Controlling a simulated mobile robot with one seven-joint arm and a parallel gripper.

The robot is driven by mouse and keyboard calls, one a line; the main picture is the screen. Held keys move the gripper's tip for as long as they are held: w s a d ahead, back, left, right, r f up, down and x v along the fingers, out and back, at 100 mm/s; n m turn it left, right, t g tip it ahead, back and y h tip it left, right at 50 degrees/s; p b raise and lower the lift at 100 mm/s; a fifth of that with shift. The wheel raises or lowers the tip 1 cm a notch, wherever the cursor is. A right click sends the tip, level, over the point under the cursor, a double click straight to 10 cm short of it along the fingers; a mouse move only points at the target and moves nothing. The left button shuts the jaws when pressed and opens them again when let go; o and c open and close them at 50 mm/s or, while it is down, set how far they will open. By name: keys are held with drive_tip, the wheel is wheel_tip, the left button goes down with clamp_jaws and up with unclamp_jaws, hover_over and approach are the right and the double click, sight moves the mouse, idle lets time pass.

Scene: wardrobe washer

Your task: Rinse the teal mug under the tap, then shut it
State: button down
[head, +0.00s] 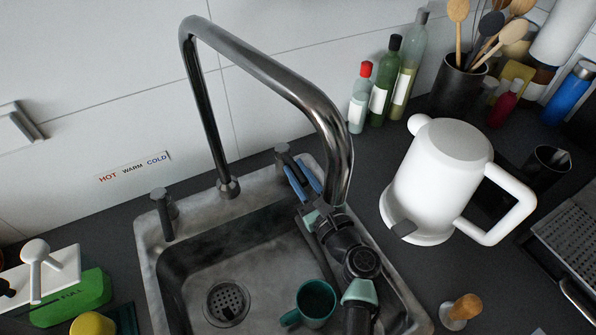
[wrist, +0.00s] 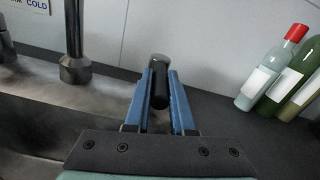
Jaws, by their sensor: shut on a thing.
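The teal mug (head: 316,301) stands in the sink basin, its open top facing up and its handle to the left. The tap's tall metal spout (head: 262,66) arches over the sink; its end is partly in front of my arm, and I see no water stream. My gripper (head: 301,178) is at the right tap handle (head: 282,150), behind the basin. In the wrist view its blue fingers are closed around the dark handle (wrist: 160,88). The left tap handle (head: 162,214) stands free at the sink's back left corner.
The sink (head: 150,262) has a drain (head: 227,301) left of the mug. A white kettle (head: 440,175) and several bottles (head: 383,80) stand on the counter to the right. A green sponge box (head: 85,297) is at left. HOT, WARM, COLD labels (head: 134,167) are on the wall.

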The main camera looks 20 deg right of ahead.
idle(0.3)
drive_tip(key=shift+d+f+n+y+b, duration=0.1)
drive_tip(key=shift+d+n+y+b, duration=0.25)
drive_tip(key=shift+y, duration=0.25)
drive_tip(key=shift+w+d+n+y, duration=0.1)
drive_tip(key=shift+n+y, duration=0.25)
drive_tip(key=shift+y, duration=0.15)
drive_tip(key=c, duration=0.8)
unclamp_jaws()
drive_tip(key=shift+o, duration=0.2)
drive_tip(key=p+v, duration=0.4)
drive_tip(key=v, duration=0.8)
drive_tip(key=shift+r, duration=0.35)
